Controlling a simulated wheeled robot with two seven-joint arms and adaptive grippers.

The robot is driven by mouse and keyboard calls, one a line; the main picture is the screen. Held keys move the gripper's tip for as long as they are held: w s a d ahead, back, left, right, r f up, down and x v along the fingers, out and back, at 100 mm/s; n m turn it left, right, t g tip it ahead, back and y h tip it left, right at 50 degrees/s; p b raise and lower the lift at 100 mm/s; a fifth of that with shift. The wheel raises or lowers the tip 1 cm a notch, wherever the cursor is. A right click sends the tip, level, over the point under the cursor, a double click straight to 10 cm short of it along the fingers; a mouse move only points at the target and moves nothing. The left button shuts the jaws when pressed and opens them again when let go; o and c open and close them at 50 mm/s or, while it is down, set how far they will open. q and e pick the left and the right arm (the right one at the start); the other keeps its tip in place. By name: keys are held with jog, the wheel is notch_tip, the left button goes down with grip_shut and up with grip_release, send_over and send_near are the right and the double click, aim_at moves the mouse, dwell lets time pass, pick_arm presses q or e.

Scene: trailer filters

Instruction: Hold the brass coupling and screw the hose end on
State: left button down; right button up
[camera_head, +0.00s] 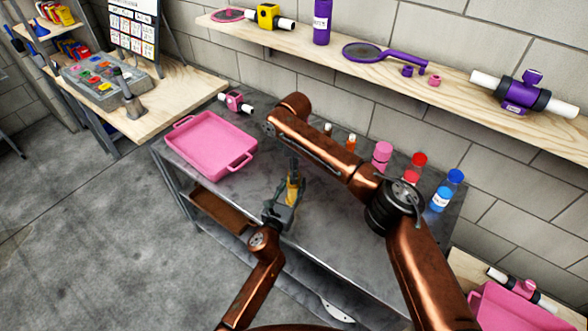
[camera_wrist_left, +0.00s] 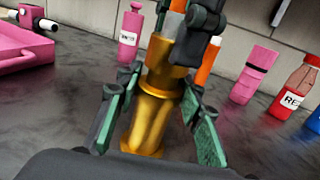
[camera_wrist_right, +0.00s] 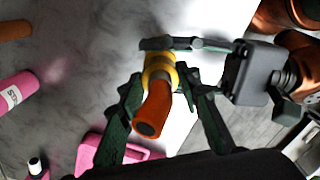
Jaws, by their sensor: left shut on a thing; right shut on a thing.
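The brass coupling (camera_wrist_left: 155,110) stands upright between the pads of my left gripper (camera_wrist_left: 152,125), which is shut on it. The gold coupling also shows in the head view (camera_head: 292,190), above the left gripper (camera_head: 282,208). My right gripper (camera_wrist_right: 158,85) is shut on the orange hose end (camera_wrist_right: 152,115), whose dark open end faces the right wrist camera. A yellow-gold ring (camera_wrist_right: 160,68) shows beside it. The hose end and coupling are in line and close together. Fingers partly hide the joint, so I cannot tell whether threads are engaged.
The grey workbench (camera_head: 330,230) carries a pink tray (camera_head: 207,118) at left and a pink-and-black filter piece (camera_head: 235,100). Several bottles stand along the back, including a red-capped one (camera_head: 416,165). A wooden shelf (camera_head: 400,85) runs above. The bench front is largely clear.

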jog(key=shift+f, duration=0.65)
dwell(0.6)
